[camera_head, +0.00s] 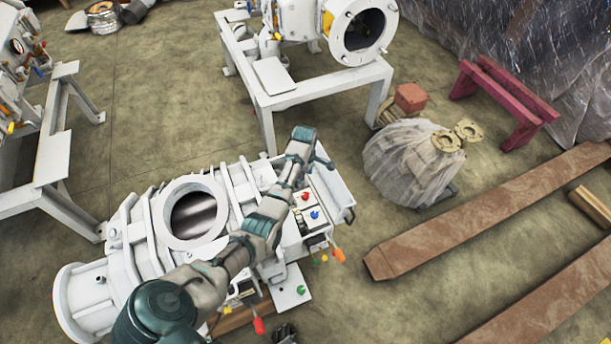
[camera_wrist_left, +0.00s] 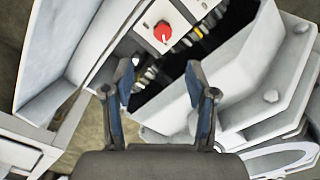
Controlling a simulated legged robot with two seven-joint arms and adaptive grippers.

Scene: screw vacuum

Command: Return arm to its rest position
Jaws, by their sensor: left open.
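My left arm (camera_head: 240,250) reaches from the bottom left across the white screw vacuum pump (camera_head: 130,240). My left gripper (camera_head: 322,163) is above the far right end of the pump, by its control box. In the left wrist view the left gripper (camera_wrist_left: 160,92) has its two fingers apart with nothing between them. A red knob (camera_wrist_left: 163,32) on a white panel shows beyond the fingertips, with cables in a dark opening beside it. A dark part (camera_head: 285,333) at the bottom edge looks like my right gripper, mostly cut off.
Red and blue knobs (camera_head: 314,215) and coloured levers (camera_head: 338,255) stick out near my forearm. A second white machine on a frame (camera_head: 285,95) stands behind. A plastic-wrapped object (camera_head: 410,165) and rusty beams (camera_head: 480,215) lie to the right. Floor between them is clear.

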